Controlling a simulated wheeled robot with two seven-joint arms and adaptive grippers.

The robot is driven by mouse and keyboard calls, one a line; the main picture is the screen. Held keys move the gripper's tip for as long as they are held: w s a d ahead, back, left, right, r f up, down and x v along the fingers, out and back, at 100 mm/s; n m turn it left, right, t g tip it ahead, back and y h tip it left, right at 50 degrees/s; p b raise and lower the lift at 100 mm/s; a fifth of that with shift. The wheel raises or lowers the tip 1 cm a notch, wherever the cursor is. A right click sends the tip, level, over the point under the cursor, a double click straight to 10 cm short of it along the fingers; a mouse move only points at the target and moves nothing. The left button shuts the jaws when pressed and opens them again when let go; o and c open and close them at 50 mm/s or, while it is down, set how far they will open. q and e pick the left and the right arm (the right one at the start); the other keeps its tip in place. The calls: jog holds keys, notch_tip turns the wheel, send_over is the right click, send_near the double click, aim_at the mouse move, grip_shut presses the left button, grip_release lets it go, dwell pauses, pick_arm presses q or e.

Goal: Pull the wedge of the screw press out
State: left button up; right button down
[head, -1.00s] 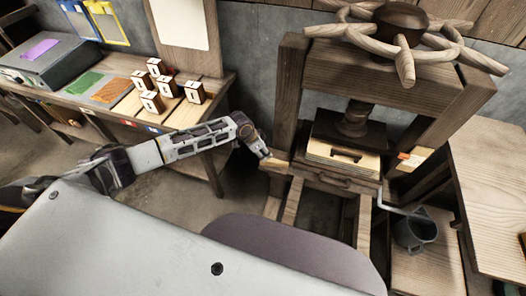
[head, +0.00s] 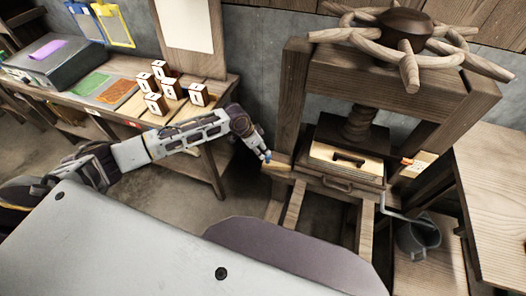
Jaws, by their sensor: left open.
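The screw press (head: 360,70) stands right of centre, with a wooden star-shaped handwheel on top and a screw down the middle. A pale wooden piece that looks like the wedge (head: 278,166) sticks out at the left side of the press, level with its bed. My left gripper (head: 267,157) is at the outer left end of this piece, with its fingers open. I cannot tell whether the fingers touch it or stand around it. The wedge's inner end is hidden in the press. My right gripper is out of view.
A pale block with a dark handle (head: 348,160) lies under the screw. A pale piece with an orange mark (head: 417,164) is at the press's right. A grey bucket (head: 418,236) stands below right. A workbench (head: 225,88) with several numbered blocks is at left.

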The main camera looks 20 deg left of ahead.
pick_arm(q)
jog(key=shift+v, duration=2.8)
jog(key=shift+f, duration=0.15)
jog(key=w+a+f+n+t, duration=0.1)
jog(key=w+a+f+n, duration=0.1)
jog(key=f, duration=0.6)
jog(key=w+a+f+n+t, duration=0.1)
jog(key=w+a+f, duration=0.15)
jog(key=f, duration=0.45)
jog(key=s+a+f+n+y, duration=0.1)
jog(key=s+a+f, duration=0.1)
jog(key=s+f, duration=0.5)
jog(key=s+a+f+n+y, duration=0.1)
jog(key=s+a+f+n, duration=0.2)
jog(key=f, duration=0.9)
jog(key=s+d+f+g, duration=0.1)
jog(key=s+f, duration=0.5)
jog(key=s, duration=0.8)
jog(key=s+d+f+g, duration=0.1)
jog(key=s+f, duration=0.6)
jog(key=s, duration=0.7)
jog(key=s+d+f+g+y, duration=0.1)
jog(key=s+f, duration=0.6)
jog(key=s, duration=0.8)
jog(key=shift+d+g, duration=0.6)
jog(key=shift+d, duration=0.5)
